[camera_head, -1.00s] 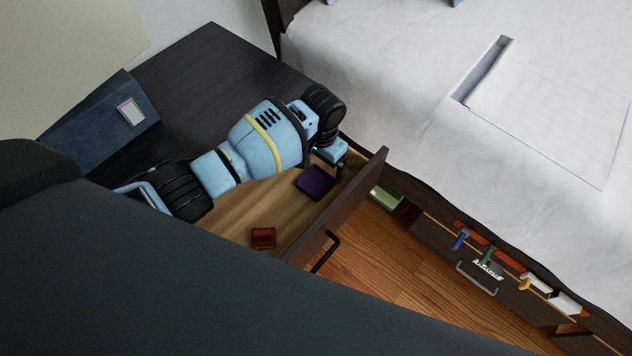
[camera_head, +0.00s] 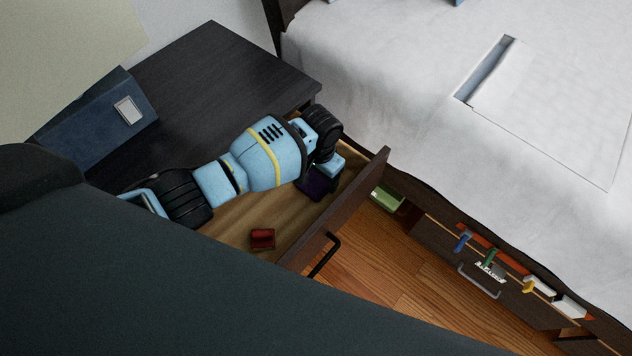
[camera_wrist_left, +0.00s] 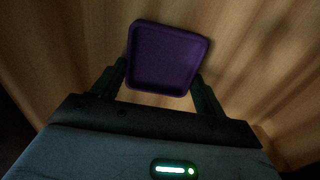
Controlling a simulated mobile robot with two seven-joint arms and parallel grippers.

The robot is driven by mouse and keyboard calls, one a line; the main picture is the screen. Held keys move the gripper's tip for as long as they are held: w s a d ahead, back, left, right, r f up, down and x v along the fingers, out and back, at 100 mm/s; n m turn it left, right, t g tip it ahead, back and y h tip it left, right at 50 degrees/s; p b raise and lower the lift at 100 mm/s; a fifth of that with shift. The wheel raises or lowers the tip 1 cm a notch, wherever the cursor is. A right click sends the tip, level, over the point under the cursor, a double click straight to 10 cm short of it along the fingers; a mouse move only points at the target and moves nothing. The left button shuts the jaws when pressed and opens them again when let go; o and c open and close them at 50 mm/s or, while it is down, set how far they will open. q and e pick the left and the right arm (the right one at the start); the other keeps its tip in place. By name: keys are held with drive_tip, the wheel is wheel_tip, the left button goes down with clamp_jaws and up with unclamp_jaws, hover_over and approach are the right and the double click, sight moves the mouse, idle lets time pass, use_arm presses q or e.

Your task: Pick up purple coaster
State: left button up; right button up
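The purple coaster (camera_head: 312,186) lies in the open drawer (camera_head: 230,219), near its far end. In the head view my left gripper (camera_head: 327,181) is over it and partly hides it. The left wrist view shows the coaster (camera_wrist_left: 168,58) as a rounded square with a raised rim. The left gripper's fingers (camera_wrist_left: 160,78) stand apart, one on each side of the coaster's near part. Small gaps seem to show, but contact is hard to judge. My right gripper is not in view.
A small red object (camera_head: 262,239) lies nearer in the same drawer. The drawer's front panel (camera_head: 345,205) stands close beside the gripper. A dark desk top (camera_head: 215,75) with a blue box file (camera_head: 95,120) is behind. The bed (camera_head: 400,90) is at the right.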

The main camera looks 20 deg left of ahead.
sight(319, 180)
use_arm(q)
drive_tip(key=c, duration=0.3)
wheel_tip(319, 180, up, 10)
drive_tip(key=p, duration=0.2)
drive_tip(key=shift+r+p, duration=0.1)
drive_tip(key=shift+p, duration=0.3)
